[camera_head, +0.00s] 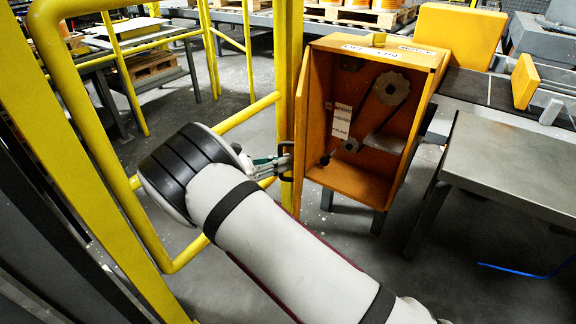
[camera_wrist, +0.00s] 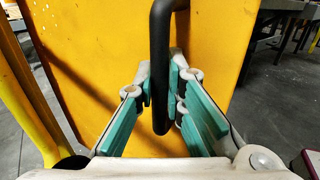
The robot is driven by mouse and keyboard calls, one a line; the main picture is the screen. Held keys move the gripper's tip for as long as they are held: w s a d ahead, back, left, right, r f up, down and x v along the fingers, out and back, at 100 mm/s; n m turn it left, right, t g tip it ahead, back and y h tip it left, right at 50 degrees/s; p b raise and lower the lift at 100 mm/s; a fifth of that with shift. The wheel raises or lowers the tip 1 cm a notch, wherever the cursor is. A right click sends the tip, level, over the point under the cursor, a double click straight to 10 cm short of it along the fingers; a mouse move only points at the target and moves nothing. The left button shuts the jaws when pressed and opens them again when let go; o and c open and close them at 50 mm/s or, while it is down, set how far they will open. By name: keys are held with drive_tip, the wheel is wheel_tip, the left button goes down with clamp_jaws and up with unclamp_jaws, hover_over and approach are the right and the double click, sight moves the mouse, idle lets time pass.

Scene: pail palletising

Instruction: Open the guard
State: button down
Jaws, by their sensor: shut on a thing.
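The guard (camera_head: 301,125) is a yellow-orange hinged door on the left side of an orange machine box (camera_head: 419,55). It stands swung out, so the box's inside shows, with a pulley (camera_head: 391,88), a belt and a white label (camera_head: 340,121). In the wrist view the guard's yellow face (camera_wrist: 105,45) fills the middle, with a black bar handle (camera_wrist: 160,70) on it. My gripper (camera_wrist: 162,100) is shut on the handle, its teal pads on both sides of it. In the head view my gripper (camera_head: 280,163) is at the guard's outer face, partly hidden by my wrist.
Yellow railings (camera_head: 100,170) stand close to the left of my arm. A grey table (camera_head: 515,165) is at the right, beside a conveyor (camera_head: 480,88). Pallets with orange pails (camera_head: 385,5) are at the back. Floor in front of the box is clear.

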drive_tip(key=shift+a, duration=0.35)
drive_tip(key=c, duration=1.7)
unclamp_jaws()
drive_tip(key=shift+s, duration=0.1)
drive_tip(key=shift+o, duration=0.2)
drive_tip(key=shift+d, duration=0.1)
